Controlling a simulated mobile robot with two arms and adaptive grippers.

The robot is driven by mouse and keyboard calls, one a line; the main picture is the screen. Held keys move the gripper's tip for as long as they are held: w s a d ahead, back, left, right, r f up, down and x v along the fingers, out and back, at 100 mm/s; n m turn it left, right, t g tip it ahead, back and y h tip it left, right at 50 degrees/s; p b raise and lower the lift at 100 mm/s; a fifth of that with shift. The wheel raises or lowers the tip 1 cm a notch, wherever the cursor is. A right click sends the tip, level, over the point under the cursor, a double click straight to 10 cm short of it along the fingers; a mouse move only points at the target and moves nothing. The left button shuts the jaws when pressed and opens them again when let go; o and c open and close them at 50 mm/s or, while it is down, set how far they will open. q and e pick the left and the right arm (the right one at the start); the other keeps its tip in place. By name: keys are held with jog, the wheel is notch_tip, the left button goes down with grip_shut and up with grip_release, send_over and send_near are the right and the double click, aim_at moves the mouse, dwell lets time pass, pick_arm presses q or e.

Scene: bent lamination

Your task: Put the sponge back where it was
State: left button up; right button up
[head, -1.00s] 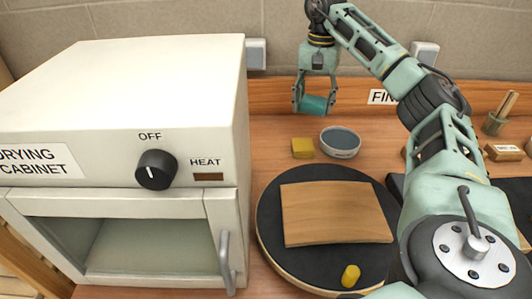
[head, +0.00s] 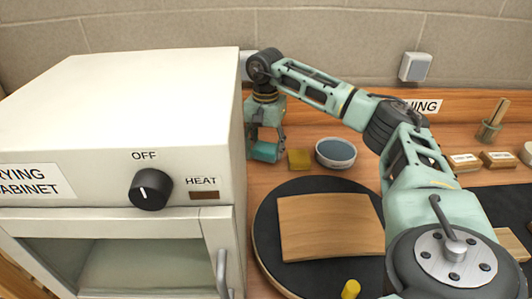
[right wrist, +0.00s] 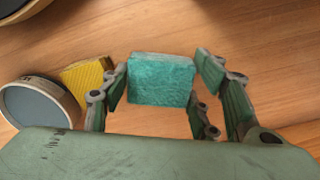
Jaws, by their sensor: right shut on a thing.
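A teal block-shaped sponge (head: 264,151) is held between the fingers of my right gripper (head: 266,143), close to the right side of the drying cabinet. In the right wrist view the teal sponge (right wrist: 161,80) sits between the fingers of the gripper (right wrist: 163,92), with its rough face toward the camera. It is low over the wooden bench; I cannot tell whether it touches the bench. A yellow block (head: 299,159) lies just right of it, apart from it. My left gripper is not in view.
The white drying cabinet (head: 120,110) fills the left. A round grey dish (head: 335,153) stands beside the yellow block. A black round board (head: 330,187) with a bent wooden sheet (head: 330,228) and a yellow cylinder (head: 350,289) lies in front. Labelled blocks (head: 464,162) sit at right.

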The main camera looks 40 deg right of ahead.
aim_at(266, 147)
jog(key=shift+f, duration=1.2)
jog(key=shift+f, duration=0.1)
jog(key=o, duration=1)
notch_tip(266, 147, up, 12)
jog(key=shift+r+b, duration=0.15)
jog(key=shift+b, duration=0.2)
